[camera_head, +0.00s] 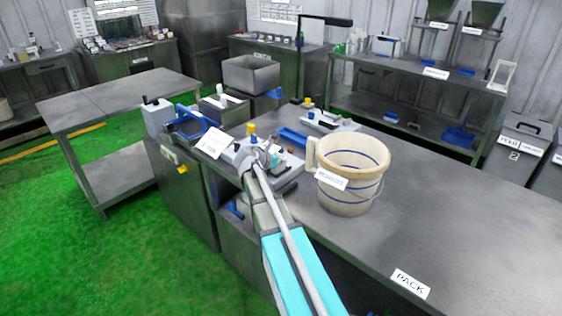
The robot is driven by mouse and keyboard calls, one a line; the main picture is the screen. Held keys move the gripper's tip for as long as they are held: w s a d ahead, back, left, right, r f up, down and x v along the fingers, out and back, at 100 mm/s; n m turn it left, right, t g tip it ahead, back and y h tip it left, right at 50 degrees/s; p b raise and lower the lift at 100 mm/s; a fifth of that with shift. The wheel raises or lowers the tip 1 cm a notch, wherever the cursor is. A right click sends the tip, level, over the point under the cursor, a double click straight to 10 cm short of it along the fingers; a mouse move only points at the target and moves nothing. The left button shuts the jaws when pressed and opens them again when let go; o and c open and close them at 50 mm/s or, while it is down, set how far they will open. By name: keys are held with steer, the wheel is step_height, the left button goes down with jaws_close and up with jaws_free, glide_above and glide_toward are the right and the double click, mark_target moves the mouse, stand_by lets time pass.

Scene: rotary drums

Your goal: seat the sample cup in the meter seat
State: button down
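My arm reaches from the bottom of the picture to the near left part of the long grey bench. My gripper (265,155) is at a light grey device (236,152) with a yellow knob (251,129). The gripper is small here and overlaps the device, so I cannot tell whether its fingers are open or shut, or whether they touch anything. I cannot clearly make out the sample cup. I cannot tell which part is the meter seat; the arm and gripper hide part of the device.
A cream bucket (352,195) with blue bands stands right of my gripper. A blue tray (298,138) and a second yellow-knobbed device (330,122) lie behind. A white sign (213,142) stands left. The bench's right side is clear beyond the PACK label (410,283).

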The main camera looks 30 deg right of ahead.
steer(key=shift+f, duration=0.15)
steer(key=c, duration=0.7)
jaws_free()
